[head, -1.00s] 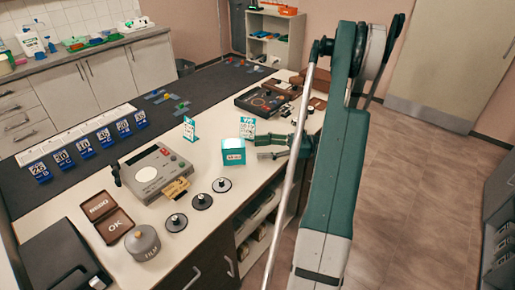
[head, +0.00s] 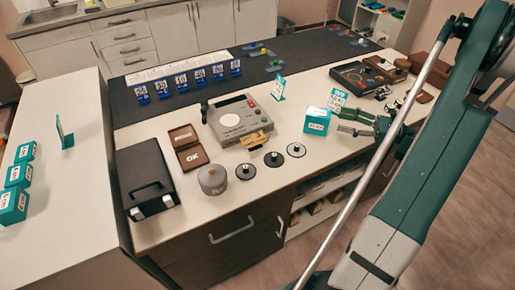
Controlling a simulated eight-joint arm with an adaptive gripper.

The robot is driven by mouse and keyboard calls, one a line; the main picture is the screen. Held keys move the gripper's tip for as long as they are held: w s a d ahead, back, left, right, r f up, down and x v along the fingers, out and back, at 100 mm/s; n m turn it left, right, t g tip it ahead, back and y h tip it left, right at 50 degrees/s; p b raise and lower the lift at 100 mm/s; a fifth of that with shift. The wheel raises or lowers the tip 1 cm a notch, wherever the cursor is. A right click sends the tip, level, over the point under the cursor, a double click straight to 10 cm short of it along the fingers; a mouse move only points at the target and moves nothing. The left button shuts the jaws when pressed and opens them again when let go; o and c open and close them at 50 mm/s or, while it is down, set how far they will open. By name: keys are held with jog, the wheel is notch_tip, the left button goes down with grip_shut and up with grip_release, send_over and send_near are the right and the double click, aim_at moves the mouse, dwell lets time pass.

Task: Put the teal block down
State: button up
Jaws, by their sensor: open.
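The gripper is open and empty, and a small gap seems to separate the fingertips from the block. Three similar teal blocks (head: 15,175) stand in a row on the white counter at the far left.
A grey device (head: 238,118) with a yellow card stands left of the block. A teal-framed sign (head: 278,88) and another card (head: 337,100) stand behind the block. A black case (head: 146,180) and a grey pot (head: 212,179) are further left.

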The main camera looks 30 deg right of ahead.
jog(key=w+a+r+m+t+h, duration=0.25)
jog(key=w+r, duration=0.35)
jog(key=r, duration=0.3)
jog(key=w+a+r+m+t+h, duration=0.1)
jog(key=w+r+m+t, duration=0.25)
jog(key=w+r, duration=0.45)
jog(key=w+a+r+m+t+h, duration=0.15)
jog(key=w+r+m, duration=0.25)
jog(key=r, duration=0.7)
jog(key=w+a+r+m+t+h, duration=0.1)
jog(key=w+a+r+m+h, duration=0.15)
jog(key=r+m+h, duration=0.45)
jog(key=w+a+r+m+t+h, duration=0.15)
jog(key=a+r+m+h, duration=0.25)
jog(key=r+m, duration=0.5)
jog(key=s+a+f+m+g+y, duration=0.1)
jog(key=s+a+f+m+g, duration=0.4)
jog(key=s+a+f, duration=0.4)
jog(key=s+a+f+m+g+y, duration=0.1)
jog(key=s+a+f+m+g, duration=0.4)
jog(key=s+a+f, duration=0.5)
jog(key=s+a+f+m+g+y, duration=0.1)
jog(key=s+a+f+m+g, duration=0.5)
jog(key=a, duration=1.2)
jog(key=s+f+m, duration=0.2)
jog(key=s+f, duration=0.2)
jog(key=s, duration=0.2)
jog(key=shift+m, duration=0.4)
jog(key=shift+o, duration=0.3)
